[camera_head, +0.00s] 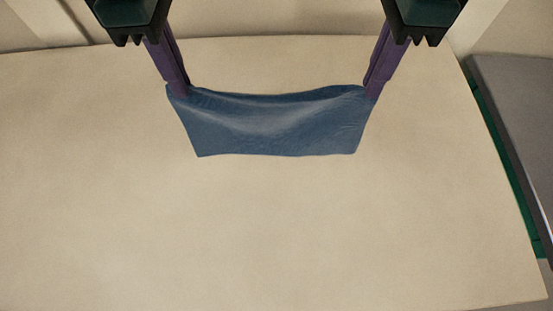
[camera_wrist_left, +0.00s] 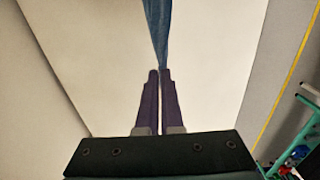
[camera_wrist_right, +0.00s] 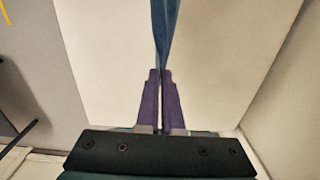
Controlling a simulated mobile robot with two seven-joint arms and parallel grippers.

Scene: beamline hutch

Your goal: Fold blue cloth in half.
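The blue cloth (camera_head: 275,125) is stretched between my two grippers over the beige table. Its top edge in the head view sags a little between the two held corners, and its lower edge looks nearly straight. My left gripper (camera_head: 180,92) is shut on the upper left corner. My right gripper (camera_head: 371,94) is shut on the upper right corner. In the left wrist view the cloth (camera_wrist_left: 158,30) runs as a narrow strip away from the closed fingers, and likewise in the right wrist view (camera_wrist_right: 164,30). I cannot tell how much of the cloth touches the table.
The beige table (camera_head: 270,235) is bare around the cloth, with wide free room below it in the head view. A grey-topped surface with a green side (camera_head: 520,110) stands beyond the table's right edge. Green tubing (camera_wrist_left: 300,140) shows at the right of the left wrist view.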

